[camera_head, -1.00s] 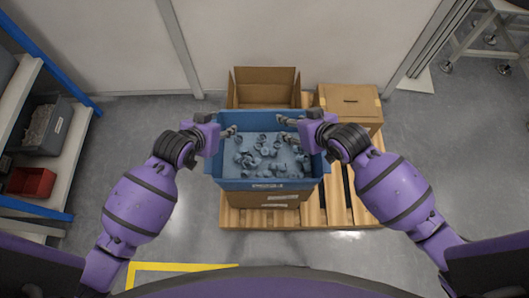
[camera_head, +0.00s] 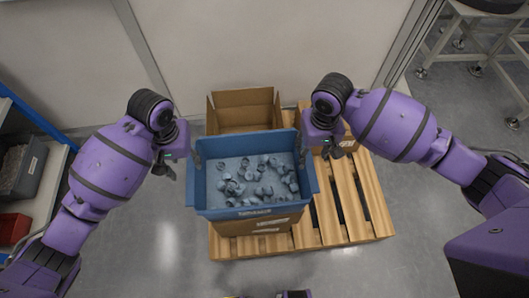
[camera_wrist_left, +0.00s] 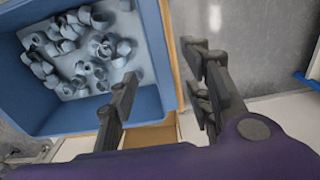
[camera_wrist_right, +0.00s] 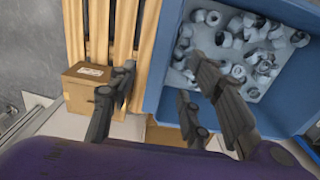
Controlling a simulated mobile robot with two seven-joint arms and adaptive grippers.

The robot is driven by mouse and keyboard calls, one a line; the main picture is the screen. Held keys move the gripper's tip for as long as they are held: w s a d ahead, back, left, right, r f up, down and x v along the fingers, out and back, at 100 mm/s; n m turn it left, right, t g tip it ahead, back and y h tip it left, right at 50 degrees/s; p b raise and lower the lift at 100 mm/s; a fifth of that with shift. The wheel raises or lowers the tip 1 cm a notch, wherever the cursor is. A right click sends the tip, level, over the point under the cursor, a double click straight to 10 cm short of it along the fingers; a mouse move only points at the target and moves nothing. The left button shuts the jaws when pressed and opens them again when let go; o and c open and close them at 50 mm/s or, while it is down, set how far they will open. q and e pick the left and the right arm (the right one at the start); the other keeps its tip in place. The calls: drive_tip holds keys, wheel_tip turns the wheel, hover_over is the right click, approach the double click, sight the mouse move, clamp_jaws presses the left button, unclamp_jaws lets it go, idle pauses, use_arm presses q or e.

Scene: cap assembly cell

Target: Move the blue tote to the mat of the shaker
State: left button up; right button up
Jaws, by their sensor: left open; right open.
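The blue tote (camera_head: 252,212) holds several grey caps (camera_head: 250,180) and sits on a cardboard box on the pallet. It also shows in the left wrist view (camera_wrist_left: 150,60) and the right wrist view (camera_wrist_right: 165,70). My left gripper (camera_head: 180,160) is open at the tote's left wall. My right gripper (camera_head: 320,147) is open at its right wall. In each wrist view one finger overlaps the tote's inside and the other lies outside it; I cannot tell whether either touches. I cannot make out the shaker's mat.
The wooden pallet (camera_head: 352,200) has bare slats right of the tote. An open cardboard box (camera_head: 245,112) stands behind it, and a closed carton (camera_wrist_right: 88,85) is to the right. A shelf with bins (camera_head: 25,175) is at left; a metal stand (camera_head: 455,30) is at upper right.

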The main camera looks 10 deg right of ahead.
sight(191, 173)
use_arm(q)
wheel_tip(191, 173, down, 8)
drive_tip(key=shift+r, duration=0.15)
use_arm(e)
drive_tip(key=f, duration=0.7)
drive_tip(key=shift+w+a+f, duration=0.1)
drive_tip(key=shift+w, duration=0.2)
use_arm(q)
clamp_jaws()
use_arm(e)
clamp_jaws()
use_arm(q)
drive_tip(key=shift+r, duration=0.1)
